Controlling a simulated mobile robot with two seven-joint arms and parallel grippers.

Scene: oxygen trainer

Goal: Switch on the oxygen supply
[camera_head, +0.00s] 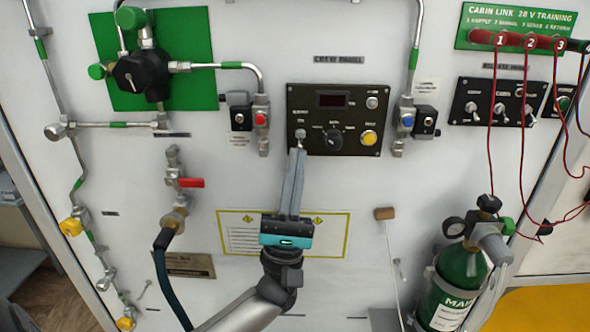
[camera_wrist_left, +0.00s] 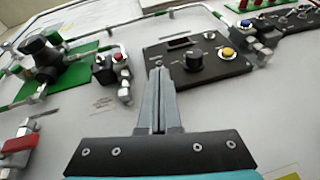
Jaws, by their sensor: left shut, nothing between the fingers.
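The black crew panel (camera_head: 350,105) is on the white wall, with a dark display, a central knob (camera_head: 333,138), a yellow button (camera_head: 369,138) and a small silver toggle (camera_head: 300,134) at its lower left. My left gripper (camera_head: 298,152) is shut and empty, its fingertips at or just below that toggle; I cannot tell whether they touch. In the left wrist view the shut fingers (camera_wrist_left: 158,72) reach the panel's left edge and hide the toggle. The panel (camera_wrist_left: 205,62) and its knob (camera_wrist_left: 193,60) show there too. My right gripper is not in view.
Valve blocks with a red button (camera_head: 261,119) and a blue button (camera_head: 408,120) flank the panel. A red-handled valve (camera_head: 190,183) is at left. A green oxygen cylinder (camera_head: 460,280) stands lower right. Red cables (camera_head: 491,120) hang at right. A wooden-ended cord (camera_head: 385,213) hangs right of my gripper.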

